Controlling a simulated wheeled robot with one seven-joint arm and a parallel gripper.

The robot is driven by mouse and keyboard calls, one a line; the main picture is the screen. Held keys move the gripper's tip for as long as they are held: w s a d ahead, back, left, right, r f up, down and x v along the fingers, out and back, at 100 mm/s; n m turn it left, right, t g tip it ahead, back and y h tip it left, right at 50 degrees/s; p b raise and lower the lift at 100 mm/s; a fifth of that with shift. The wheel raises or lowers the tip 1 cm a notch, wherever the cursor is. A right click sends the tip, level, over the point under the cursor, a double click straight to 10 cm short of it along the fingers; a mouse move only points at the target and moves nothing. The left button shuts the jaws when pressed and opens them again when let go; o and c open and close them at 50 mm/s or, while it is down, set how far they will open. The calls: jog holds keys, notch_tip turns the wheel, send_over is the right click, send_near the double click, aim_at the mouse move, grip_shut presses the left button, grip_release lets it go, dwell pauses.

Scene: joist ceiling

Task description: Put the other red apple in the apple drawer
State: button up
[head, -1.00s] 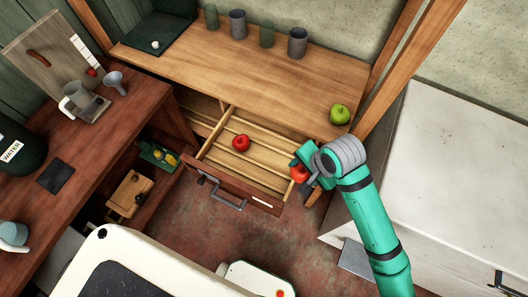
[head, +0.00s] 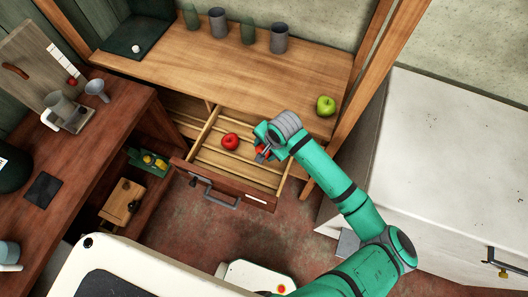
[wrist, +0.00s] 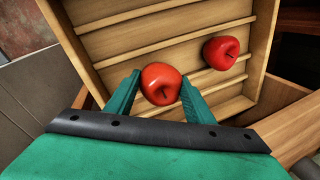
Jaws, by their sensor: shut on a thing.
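My gripper (wrist: 160,92) is shut on a red apple (wrist: 161,84), with one finger on each side of it. In the head view my gripper (head: 264,146) is over the right part of the open drawer (head: 262,181), and the held apple (head: 262,154) is mostly hidden by it. Another red apple (head: 230,142) lies in the drawer, left of my gripper. In the wrist view this apple (wrist: 221,53) rests between slats, to the right of the held one. I cannot tell exactly how high the held apple is above the drawer floor.
The wooden table (head: 235,75) stands above the drawer, with a green apple (head: 326,106) near its right edge and several cups along the back. A darker workbench (head: 95,125) stands left. A pale chest (head: 440,160) stands right.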

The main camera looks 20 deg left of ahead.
jog(key=shift+s+d+x, duration=0.1)
jog(key=shift+d+x, duration=0.05)
jog(key=shift+x, duration=0.7)
jog(key=shift+s+d+x, duration=0.1)
jog(key=shift+d+x, duration=0.05)
jog(key=shift+x, duration=0.65)
jog(key=shift+f, duration=0.15)
jog(key=o, duration=1.2)
jog(key=shift+o, duration=0.2)
